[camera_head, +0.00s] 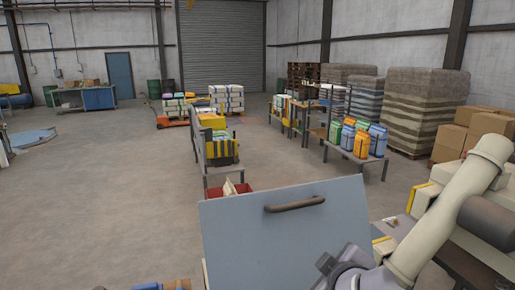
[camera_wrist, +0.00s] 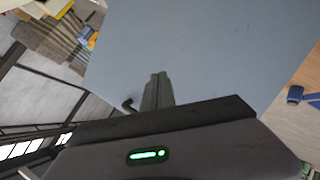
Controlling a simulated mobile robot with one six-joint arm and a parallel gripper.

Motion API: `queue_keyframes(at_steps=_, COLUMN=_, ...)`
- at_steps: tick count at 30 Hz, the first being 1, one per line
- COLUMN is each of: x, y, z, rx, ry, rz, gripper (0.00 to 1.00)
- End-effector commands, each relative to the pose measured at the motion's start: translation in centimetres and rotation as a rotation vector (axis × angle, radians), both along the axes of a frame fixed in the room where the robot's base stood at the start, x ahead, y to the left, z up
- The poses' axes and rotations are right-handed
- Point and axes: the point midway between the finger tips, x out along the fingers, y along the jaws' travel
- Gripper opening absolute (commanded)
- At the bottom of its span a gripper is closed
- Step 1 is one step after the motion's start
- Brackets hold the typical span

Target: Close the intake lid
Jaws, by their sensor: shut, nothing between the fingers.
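The intake lid (camera_head: 255,235) is a flat grey-blue panel. It stands raised and tilted up in the head view, with a dark bar handle (camera_head: 294,204) near its top edge. My gripper (camera_head: 326,263) is at the lid's lower right, in front of its face. In the wrist view the lid (camera_wrist: 205,50) fills much of the picture. My closed, empty fingers (camera_wrist: 158,78) point at its surface; I cannot tell whether they touch it. A dark curved piece (camera_wrist: 128,104), perhaps the handle's end, shows left of the fingers. The intake opening is hidden.
Behind the lid a conveyor carries a yellow-and-black crate (camera_head: 221,150). A bench with coloured sacks (camera_head: 361,140) stands to the right, with wrapped pallets (camera_head: 425,110) and cardboard boxes (camera_head: 470,130) beyond. The floor at left (camera_head: 110,190) is clear.

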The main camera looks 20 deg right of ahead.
Motion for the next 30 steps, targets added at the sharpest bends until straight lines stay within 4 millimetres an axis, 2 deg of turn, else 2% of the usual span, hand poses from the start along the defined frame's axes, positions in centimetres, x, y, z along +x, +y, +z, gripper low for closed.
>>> queue_keyframes(at_steps=1, x=1.0, y=-1.0, z=5.5, rx=-0.101, ry=0.005, rz=0.079, gripper=0.00)
queue_keyframes(at_steps=3, x=2.6, y=-1.6, z=9.6, rx=-0.268, ry=0.004, rz=0.241, gripper=0.00)
queue_keyframes(at_steps=6, x=4.0, y=-1.3, z=13.4, rx=-0.450, ry=-0.007, rz=0.461, gripper=0.00)
queue_keyframes(at_steps=9, x=4.4, y=-0.4, z=15.1, rx=-0.557, ry=-0.026, rz=0.622, gripper=0.00)
queue_keyframes(at_steps=12, x=4.5, y=0.2, z=15.4, rx=-0.607, ry=-0.042, rz=0.706, gripper=0.00)
queue_keyframes(at_steps=17, x=5.6, y=0.6, z=14.2, rx=-0.620, ry=-0.050, rz=0.734, gripper=0.00)
queue_keyframes(at_steps=30, x=14.0, y=0.9, z=10.2, rx=-0.618, ry=-0.050, rz=0.729, gripper=0.00)
